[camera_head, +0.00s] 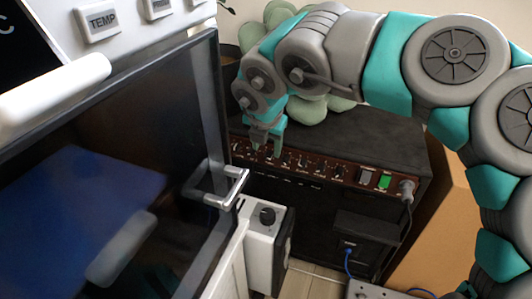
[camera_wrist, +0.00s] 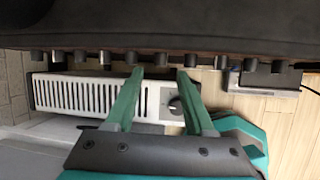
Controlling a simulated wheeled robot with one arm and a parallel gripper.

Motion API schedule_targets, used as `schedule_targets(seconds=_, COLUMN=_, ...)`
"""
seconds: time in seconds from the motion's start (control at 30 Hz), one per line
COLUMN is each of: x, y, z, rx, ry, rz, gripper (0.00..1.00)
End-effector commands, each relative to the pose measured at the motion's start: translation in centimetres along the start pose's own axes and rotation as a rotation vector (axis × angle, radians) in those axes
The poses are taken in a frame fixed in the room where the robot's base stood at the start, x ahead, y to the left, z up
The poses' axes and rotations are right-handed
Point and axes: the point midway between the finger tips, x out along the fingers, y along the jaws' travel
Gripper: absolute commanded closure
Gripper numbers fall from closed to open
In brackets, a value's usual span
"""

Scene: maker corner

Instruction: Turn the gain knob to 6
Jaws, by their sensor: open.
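A black amplifier (camera_head: 340,128) has a brown control panel with a row of small dark knobs (camera_head: 302,162). The labels are too small to read, so I cannot tell which knob is gain or where it points. My gripper (camera_head: 268,154) is open at the left part of this row and hides part of the panel. In the wrist view the knobs stick out in a row below the dark amplifier edge (camera_wrist: 160,36). One knob (camera_wrist: 160,59) lies between the lines of my open fingertips (camera_wrist: 161,73). I cannot tell whether the fingers touch it.
A white box with a black dial (camera_head: 267,215) stands in front of the amplifier. An oven-like door with a metal handle (camera_head: 232,187) fills the left. A green lit switch (camera_head: 384,181) and a plugged cable (camera_head: 407,190) are at the panel's right end.

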Motion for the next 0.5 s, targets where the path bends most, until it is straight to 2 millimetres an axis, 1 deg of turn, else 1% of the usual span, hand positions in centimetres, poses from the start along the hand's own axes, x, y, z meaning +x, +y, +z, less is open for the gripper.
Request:
schedule_targets(seconds=0.03, x=1.0, y=-0.1, z=0.0, rx=0.001, ry=0.000, rz=-0.002, gripper=0.46)
schedule_targets(seconds=0.2, x=2.9, y=-0.1, z=0.0, rx=0.000, ry=-0.001, rz=-0.002, gripper=0.46)
schedule_targets(seconds=0.33, x=3.6, y=0.0, z=0.1, rx=0.000, ry=-0.001, rz=0.001, gripper=0.46)
schedule_targets(seconds=0.5, x=3.7, y=0.0, z=0.1, rx=-0.001, ry=-0.002, rz=0.003, gripper=0.46)
